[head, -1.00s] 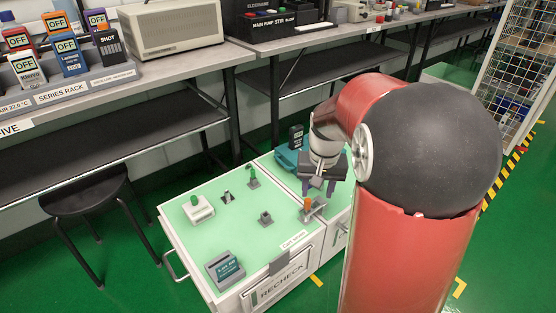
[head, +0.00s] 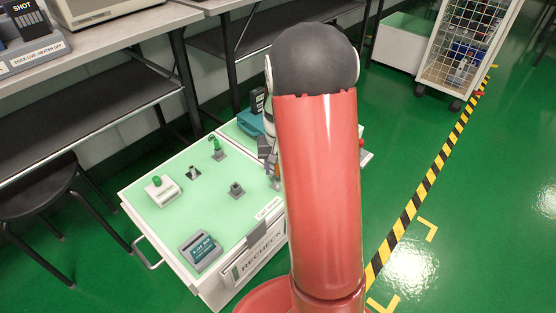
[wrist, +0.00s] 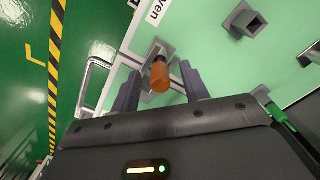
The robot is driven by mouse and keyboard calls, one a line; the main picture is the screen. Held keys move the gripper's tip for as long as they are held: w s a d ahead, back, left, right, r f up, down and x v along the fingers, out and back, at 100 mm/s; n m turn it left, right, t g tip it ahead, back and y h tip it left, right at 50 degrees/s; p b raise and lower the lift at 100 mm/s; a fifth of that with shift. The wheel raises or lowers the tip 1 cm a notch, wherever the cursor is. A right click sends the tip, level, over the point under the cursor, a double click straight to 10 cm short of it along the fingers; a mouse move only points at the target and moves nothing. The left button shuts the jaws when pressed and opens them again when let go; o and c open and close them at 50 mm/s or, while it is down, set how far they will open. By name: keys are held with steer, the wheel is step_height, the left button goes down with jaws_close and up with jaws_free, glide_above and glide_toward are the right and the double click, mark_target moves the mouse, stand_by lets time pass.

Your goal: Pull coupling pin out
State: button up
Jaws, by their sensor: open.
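The coupling pin, with an orange cylindrical grip (wrist: 159,77), stands in a grey metal fitting (wrist: 157,50) on the pale green worktop in the wrist view. My gripper (wrist: 160,70) is open, with one dark finger on either side of the orange grip. Gaps show between the grip and both fingers, so it is not clamped. In the head view my arm hides most of the pin and the gripper; only a grey part of the wrist shows beside the arm.
The green-topped cart (head: 150,220) carries a grey square socket (head: 236,189), a white box with a green button (head: 163,190), a green-topped fitting (head: 217,148) and a teal-grey device (head: 200,250). A black stool (head: 40,195) stands left. Open floor lies right.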

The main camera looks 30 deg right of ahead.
jaws_close()
stand_by(0.5)
